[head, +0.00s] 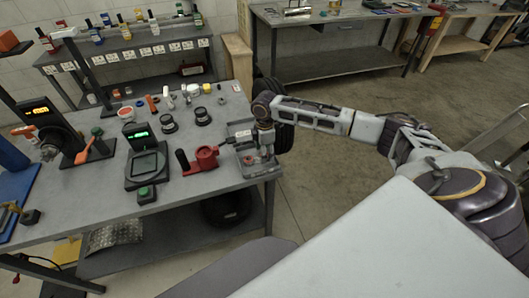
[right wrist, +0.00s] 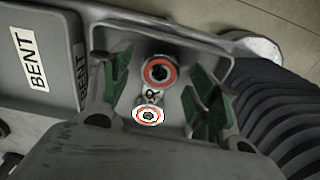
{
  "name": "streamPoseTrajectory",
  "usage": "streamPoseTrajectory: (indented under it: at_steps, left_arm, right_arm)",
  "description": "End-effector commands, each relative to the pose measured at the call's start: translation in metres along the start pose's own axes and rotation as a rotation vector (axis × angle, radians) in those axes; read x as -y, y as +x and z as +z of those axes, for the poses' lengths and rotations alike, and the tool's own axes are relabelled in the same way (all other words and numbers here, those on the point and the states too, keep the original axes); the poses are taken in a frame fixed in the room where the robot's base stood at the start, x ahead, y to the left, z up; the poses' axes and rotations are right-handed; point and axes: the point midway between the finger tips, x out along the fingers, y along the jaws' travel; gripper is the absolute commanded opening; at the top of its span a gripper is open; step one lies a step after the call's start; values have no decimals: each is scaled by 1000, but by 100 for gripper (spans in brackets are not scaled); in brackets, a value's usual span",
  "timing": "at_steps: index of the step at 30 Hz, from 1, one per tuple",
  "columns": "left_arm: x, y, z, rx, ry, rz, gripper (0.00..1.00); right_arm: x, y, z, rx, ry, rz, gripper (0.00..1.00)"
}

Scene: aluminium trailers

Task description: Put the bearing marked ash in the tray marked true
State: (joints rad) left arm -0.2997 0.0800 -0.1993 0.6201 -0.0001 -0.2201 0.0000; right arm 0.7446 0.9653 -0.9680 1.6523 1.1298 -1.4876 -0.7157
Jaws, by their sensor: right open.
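My right gripper (right wrist: 165,98) is open, its green finger pads on either side of two small round parts. In the right wrist view one is a ring with an orange-red face and dark centre (right wrist: 159,72); the other is a smaller white disc with red rings (right wrist: 149,116). Neither shows a readable "ash" mark. A grey tray (right wrist: 85,20) carries BENT labels. In the head view the right gripper (head: 264,150) is low over a grey tray (head: 273,169) at the table's right end. A label reading true is not legible. My left gripper is not in view.
On the table (head: 205,180) are a red clamp-like tool (head: 206,157), a scale with a green display (head: 146,163), dark round parts (head: 168,125) and small loose parts. A shelf of bottles (head: 125,50) stands behind. The table's front right edge is close to the tray.

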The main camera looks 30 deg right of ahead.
Motion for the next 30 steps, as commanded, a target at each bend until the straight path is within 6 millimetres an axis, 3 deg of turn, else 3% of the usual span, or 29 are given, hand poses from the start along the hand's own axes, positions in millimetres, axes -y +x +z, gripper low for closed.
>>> streamPoseTrajectory:
  at_steps: [21, 30]
  left_arm:
    - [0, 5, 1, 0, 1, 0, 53]
    - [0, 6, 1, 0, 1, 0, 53]
  right_arm:
    - [-1, -95, 0, -1, 1, 2, 60]
    - [-1, -116, 0, -1, 1, 1, 60]
